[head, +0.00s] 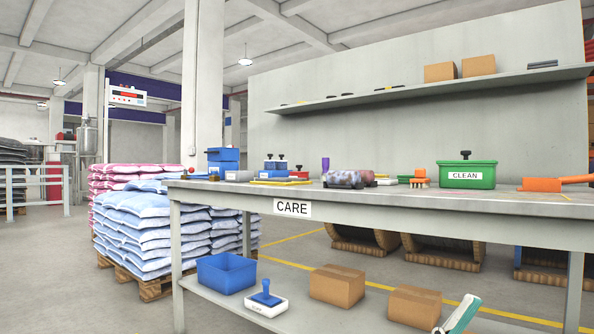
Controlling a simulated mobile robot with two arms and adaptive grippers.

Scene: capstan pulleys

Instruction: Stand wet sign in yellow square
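I cannot make out a wet sign for certain in the head view. Yellow lines (301,236) run on the floor behind the bench, but no full yellow square shows. A flat yellow-edged item (282,181) lies on the bench top near the blue boxes; I cannot tell what it is.
The grey CARE bench (385,211) spans the middle and right. It bears a green CLEAN box (466,175) and an orange-handled tool (556,184). Its lower shelf holds a blue bin (227,273) and cartons (337,286). Sacks on a pallet (150,235) stand left; the left floor is open.

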